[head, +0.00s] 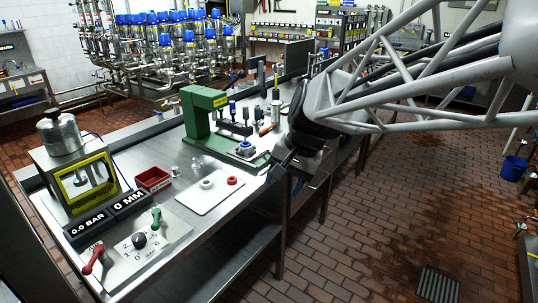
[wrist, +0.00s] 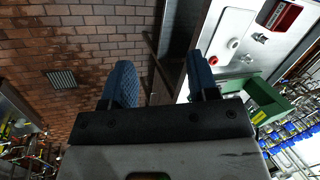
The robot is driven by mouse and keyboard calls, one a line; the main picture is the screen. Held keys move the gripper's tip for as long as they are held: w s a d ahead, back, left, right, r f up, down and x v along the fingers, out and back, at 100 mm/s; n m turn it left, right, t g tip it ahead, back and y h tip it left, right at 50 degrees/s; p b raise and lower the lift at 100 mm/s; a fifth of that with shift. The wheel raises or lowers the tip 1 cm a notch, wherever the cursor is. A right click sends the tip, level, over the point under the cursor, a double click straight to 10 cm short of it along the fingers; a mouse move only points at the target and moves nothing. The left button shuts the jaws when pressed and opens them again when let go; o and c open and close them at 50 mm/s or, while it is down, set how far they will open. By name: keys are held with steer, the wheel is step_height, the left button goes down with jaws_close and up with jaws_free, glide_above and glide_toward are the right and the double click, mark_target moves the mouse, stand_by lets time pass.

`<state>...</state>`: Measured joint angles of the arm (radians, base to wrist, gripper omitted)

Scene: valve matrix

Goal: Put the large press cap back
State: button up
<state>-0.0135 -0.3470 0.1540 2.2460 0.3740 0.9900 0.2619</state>
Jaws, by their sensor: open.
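My gripper (head: 285,166) is open and empty at the front edge of the steel bench, right of the white mat (head: 196,203). In the wrist view its two blue fingers stand wide apart (wrist: 162,82), with floor and bench edge between them. I cannot tell which part is the large press cap.
A red tray (head: 153,179) and small metal fittings (head: 175,171) lie left of the mat. A test unit with a metal cylinder (head: 60,134) and a control panel (head: 140,244) stand at the left. Tools crowd the bench behind the press. The floor in front is open.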

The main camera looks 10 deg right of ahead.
steer(key=s+d+f+n+h, duration=0.1)
steer(key=s+d+n+h, duration=0.1)
steer(key=s, duration=0.6)
steer(key=s+d+f+n+t+h, duration=0.1)
steer(key=s+d, duration=0.3)
steer(key=s, duration=0.5)
steer(key=shift+d+f+n+h, duration=0.2)
steer(key=shift+f+n+h, duration=0.25)
steer(key=shift+n, duration=0.45)
